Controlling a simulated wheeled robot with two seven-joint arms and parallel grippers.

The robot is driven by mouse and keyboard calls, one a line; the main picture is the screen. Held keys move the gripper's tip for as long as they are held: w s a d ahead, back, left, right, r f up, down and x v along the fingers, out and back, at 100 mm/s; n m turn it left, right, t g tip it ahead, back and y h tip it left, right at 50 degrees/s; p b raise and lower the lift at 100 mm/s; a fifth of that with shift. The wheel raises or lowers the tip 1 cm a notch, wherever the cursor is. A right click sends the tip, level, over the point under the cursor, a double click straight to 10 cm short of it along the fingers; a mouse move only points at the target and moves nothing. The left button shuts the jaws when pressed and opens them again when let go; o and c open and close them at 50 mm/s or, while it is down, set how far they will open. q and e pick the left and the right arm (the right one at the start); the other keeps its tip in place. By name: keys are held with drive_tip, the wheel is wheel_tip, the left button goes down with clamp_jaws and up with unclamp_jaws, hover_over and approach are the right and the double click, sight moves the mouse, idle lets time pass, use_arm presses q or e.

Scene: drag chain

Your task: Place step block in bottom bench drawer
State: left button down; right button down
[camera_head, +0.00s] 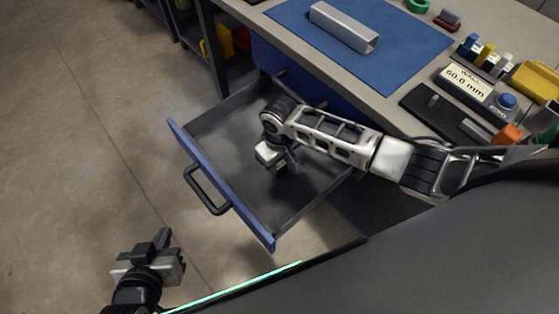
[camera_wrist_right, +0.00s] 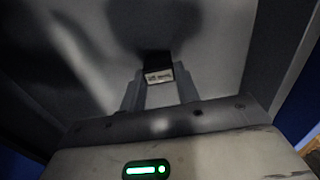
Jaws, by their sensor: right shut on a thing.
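The drawer (camera_head: 204,165) with the blue front is pulled out from under the bench and open at the top. My right gripper (camera_head: 284,170) reaches down inside it. In the right wrist view my right gripper (camera_wrist_right: 158,82) is shut on the step block (camera_wrist_right: 158,73), a small dark block with a pale labelled face. The block is between the fingertips over the grey drawer floor; I cannot tell whether it touches the floor. In the head view my arm hides most of the block. My left gripper (camera_head: 160,245) is over the floor, outside the drawer; its jaw gap is unclear.
The bench top (camera_head: 400,90) carries a blue mat (camera_head: 305,40) with a grey metal channel (camera_head: 343,27) on it. A display unit (camera_head: 468,84), a dark tray (camera_head: 440,112) and several small parts stand at the right. The drawer's side walls are close around my right gripper.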

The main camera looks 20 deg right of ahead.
drive_tip(key=shift+f, duration=0.1)
drive_tip(key=c, duration=1)
unclamp_jaws()
drive_tip(key=shift+c, duration=0.2)
wheel_tip(320, 180, up, 12)
drive_tip(key=p, duration=0.2)
drive_tip(key=s+a+f+t+y, duration=0.4)
drive_tip(key=s+a+f+t, duration=0.1)
drive_tip(key=a, duration=0.1)
drive_tip(key=s+d+r+m+t+h, duration=0.1)
drive_tip(key=s+d+t, duration=0.4)
drive_tip(key=s+d, duration=0.1)
drive_tip(key=shift+s+d+r, duration=0.2)
drive_tip(key=shift+s+r, duration=0.05)
drive_tip(key=shift+r, duration=0.15)
